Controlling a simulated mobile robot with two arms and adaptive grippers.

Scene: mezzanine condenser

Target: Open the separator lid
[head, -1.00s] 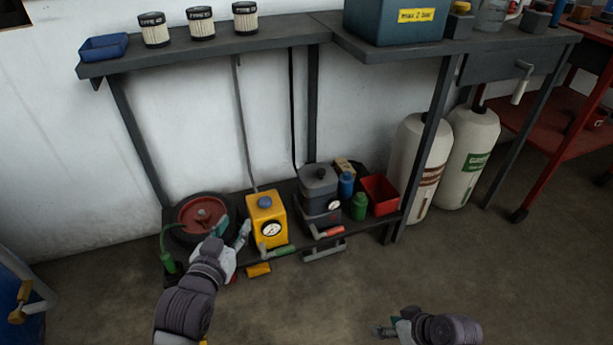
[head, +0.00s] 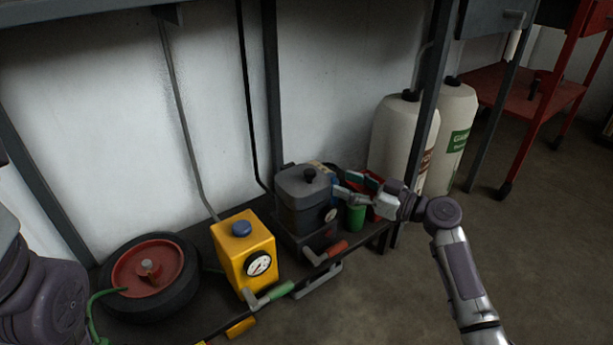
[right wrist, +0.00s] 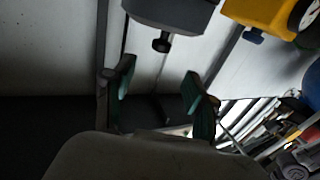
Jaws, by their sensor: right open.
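The separator appears to be the dark grey box (head: 300,214) on the low shelf. My right gripper (head: 345,194) is open and empty, just right of the box near lid height. I cannot tell whether it touches the box. In the right wrist view, the lid (right wrist: 172,12) and its knob (right wrist: 161,42) show beyond the open fingers (right wrist: 158,85), apart from them. My left arm shows at the left edge of the head view; its gripper is out of the frame.
A yellow unit (head: 243,250) with a gauge stands left of the box, and a wheel (head: 150,277) lies farther left. A shelf post (head: 424,120) stands behind my right gripper.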

